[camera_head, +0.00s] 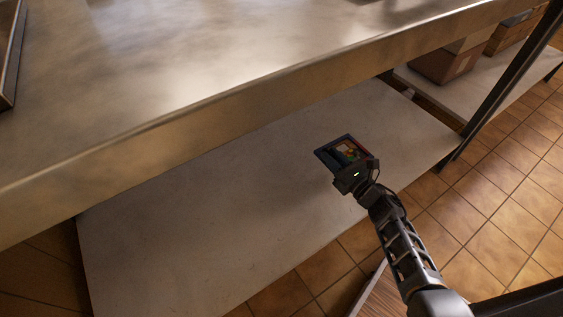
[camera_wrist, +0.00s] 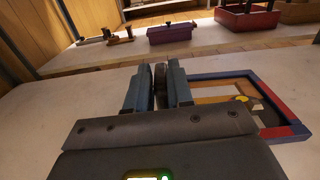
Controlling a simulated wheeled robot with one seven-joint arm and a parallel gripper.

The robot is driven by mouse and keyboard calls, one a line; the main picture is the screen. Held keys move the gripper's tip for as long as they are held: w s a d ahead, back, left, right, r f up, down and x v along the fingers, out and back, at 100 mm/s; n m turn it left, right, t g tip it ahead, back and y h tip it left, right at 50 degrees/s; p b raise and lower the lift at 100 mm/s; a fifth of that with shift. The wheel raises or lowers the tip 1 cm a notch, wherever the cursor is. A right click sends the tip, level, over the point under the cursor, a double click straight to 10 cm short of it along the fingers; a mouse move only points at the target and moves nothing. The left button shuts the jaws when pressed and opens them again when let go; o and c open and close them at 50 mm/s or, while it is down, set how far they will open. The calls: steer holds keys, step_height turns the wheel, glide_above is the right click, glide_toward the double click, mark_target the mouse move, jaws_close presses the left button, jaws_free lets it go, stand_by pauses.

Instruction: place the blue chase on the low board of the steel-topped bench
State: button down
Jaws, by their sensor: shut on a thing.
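The blue chase (camera_head: 328,144) is a shallow rectangular frame with dark blue edges, one red side and small coloured pieces inside. It also shows in the wrist view (camera_wrist: 222,74), just right of the fingers. My gripper (camera_head: 352,168) is at its near edge in the head view. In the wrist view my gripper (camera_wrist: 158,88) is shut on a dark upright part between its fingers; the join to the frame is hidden. The chase is over the low board (camera_head: 200,225), under the steel-topped bench (camera_head: 220,60). It looks about level; I cannot tell whether it touches the board.
The low board is bare left of the chase. The steel front edge (camera_head: 230,102) overhangs its back part. A dark bench leg (camera_head: 500,82) stands at right. Boxes (camera_head: 445,65) sit on another shelf beyond. A purple block (camera_wrist: 171,33) and a red tray (camera_wrist: 246,20) show farther off.

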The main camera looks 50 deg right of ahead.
steer(key=shift+w+a+f+b, duration=1.25)
steer(key=shift+w+f, duration=0.3)
steer(key=shift+f, duration=0.3)
steer(key=shift+w+a+f+b, duration=1.25)
steer(key=shift+w+f, duration=0.25)
steer(key=shift+f, duration=0.3)
steer(key=shift+w+a+f+b, duration=1.25)
steer(key=shift+w+f, duration=0.3)
steer(key=shift+f, duration=0.3)
steer(key=c, duration=1)
jaws_free()
